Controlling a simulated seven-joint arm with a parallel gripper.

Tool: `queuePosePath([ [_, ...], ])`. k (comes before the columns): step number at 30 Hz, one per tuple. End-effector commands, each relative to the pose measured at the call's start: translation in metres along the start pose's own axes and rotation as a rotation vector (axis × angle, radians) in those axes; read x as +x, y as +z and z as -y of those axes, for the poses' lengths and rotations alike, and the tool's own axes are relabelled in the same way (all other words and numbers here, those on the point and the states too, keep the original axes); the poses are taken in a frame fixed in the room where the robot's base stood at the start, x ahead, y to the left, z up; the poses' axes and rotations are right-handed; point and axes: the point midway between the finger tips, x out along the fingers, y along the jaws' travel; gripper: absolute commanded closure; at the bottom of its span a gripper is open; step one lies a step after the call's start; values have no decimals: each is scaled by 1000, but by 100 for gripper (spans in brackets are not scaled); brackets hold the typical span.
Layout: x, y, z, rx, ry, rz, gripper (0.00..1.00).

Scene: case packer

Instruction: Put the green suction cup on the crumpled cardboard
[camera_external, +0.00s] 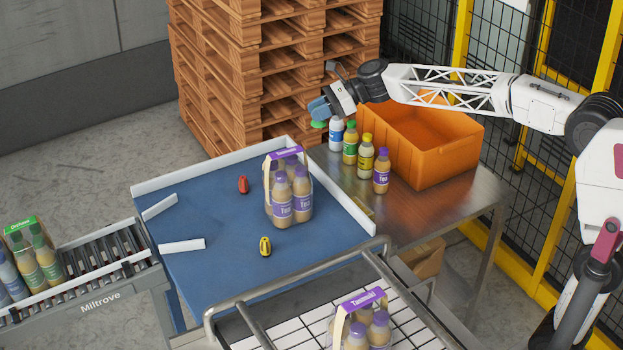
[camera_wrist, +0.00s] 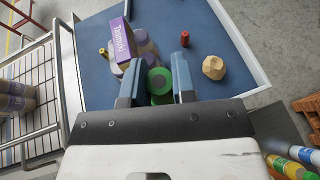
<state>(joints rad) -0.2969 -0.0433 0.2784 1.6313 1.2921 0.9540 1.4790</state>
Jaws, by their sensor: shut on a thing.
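My gripper (camera_external: 320,108) is at the back of the metal table, near the blue table's far right corner. Its blue fingers (camera_wrist: 158,70) are shut on the green suction cup (camera_wrist: 159,82), whose round green face shows between them. In the external view the green cup (camera_external: 318,124) hangs just under the fingertips, above the tables. The crumpled cardboard (camera_wrist: 213,68) is a tan faceted lump on the blue table, near its white rim, right of the fingers in the wrist view. I cannot make it out in the external view, where the bottle pack may hide it.
A purple-labelled bottle pack (camera_external: 288,190) stands on the blue table (camera_external: 200,215), with a red item (camera_external: 243,184) and a yellow item (camera_external: 265,246). Several loose bottles (camera_external: 350,143) line the orange crate (camera_external: 430,150) beside my gripper. Stacked pallets (camera_external: 215,80) rise behind.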

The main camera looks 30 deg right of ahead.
Motion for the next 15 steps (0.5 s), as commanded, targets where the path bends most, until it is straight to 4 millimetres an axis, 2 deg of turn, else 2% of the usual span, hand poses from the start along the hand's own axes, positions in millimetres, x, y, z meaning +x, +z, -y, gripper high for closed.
queuePosePath([
  [10, 34, -81, 0, 3, 1, -1, 98],
  [15, 44, -107, 0, 0, -1, 0, 98],
])
